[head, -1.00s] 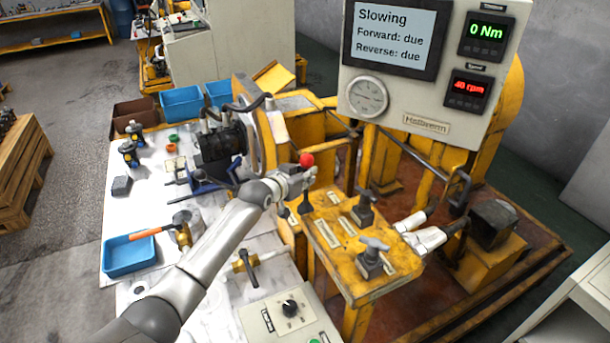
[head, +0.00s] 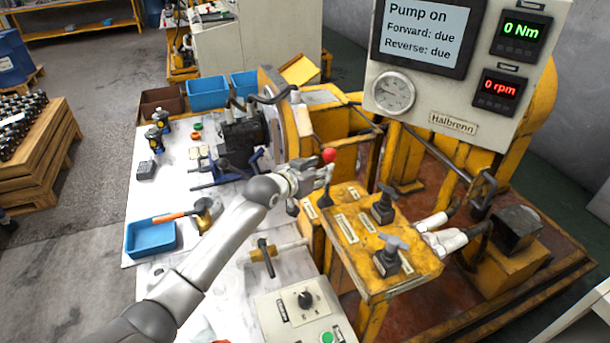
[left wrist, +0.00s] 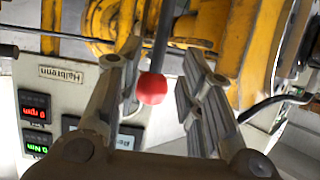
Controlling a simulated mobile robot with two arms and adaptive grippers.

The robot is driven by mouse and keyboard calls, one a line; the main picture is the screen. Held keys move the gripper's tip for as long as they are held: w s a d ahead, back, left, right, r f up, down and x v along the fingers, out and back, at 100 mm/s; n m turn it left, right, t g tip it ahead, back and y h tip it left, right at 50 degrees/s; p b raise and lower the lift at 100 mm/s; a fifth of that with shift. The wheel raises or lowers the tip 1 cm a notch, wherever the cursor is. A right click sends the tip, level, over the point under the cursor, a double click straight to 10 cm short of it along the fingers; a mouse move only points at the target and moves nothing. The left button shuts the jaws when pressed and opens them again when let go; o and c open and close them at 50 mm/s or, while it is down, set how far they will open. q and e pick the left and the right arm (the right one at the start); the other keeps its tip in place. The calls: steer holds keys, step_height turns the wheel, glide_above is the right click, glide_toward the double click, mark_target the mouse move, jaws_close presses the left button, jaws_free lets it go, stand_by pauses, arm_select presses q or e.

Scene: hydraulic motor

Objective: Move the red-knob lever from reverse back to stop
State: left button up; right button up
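The red-knob lever (head: 329,156) stands at the far left corner of the yellow control stand (head: 365,276). In the left wrist view its red knob (left wrist: 152,88) and dark shaft lie between my two fingers, which are spread with a gap on the right side. My left gripper (head: 308,180) is at the lever, open around it. In the left wrist view the fingers (left wrist: 160,95) stand apart. The screen (head: 424,35) reads "Pump on, Forward: due, Reverse: due". The displays show 0 Nm (head: 522,30) and 0 rpm (head: 499,90). My right gripper is not identifiable in these views.
A white workbench (head: 190,262) at left holds a blue tray (head: 151,238) and a motor (head: 243,135). A control box (head: 303,305) with a black knob sits in front.

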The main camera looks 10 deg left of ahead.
arm_select(q)
steer(key=v, duration=0.6)
steer(key=shift+s+r, duration=0.25)
steer(key=shift+s, duration=0.05)
steer(key=shift+a+f, duration=0.1)
steer(key=shift+a, duration=0.05)
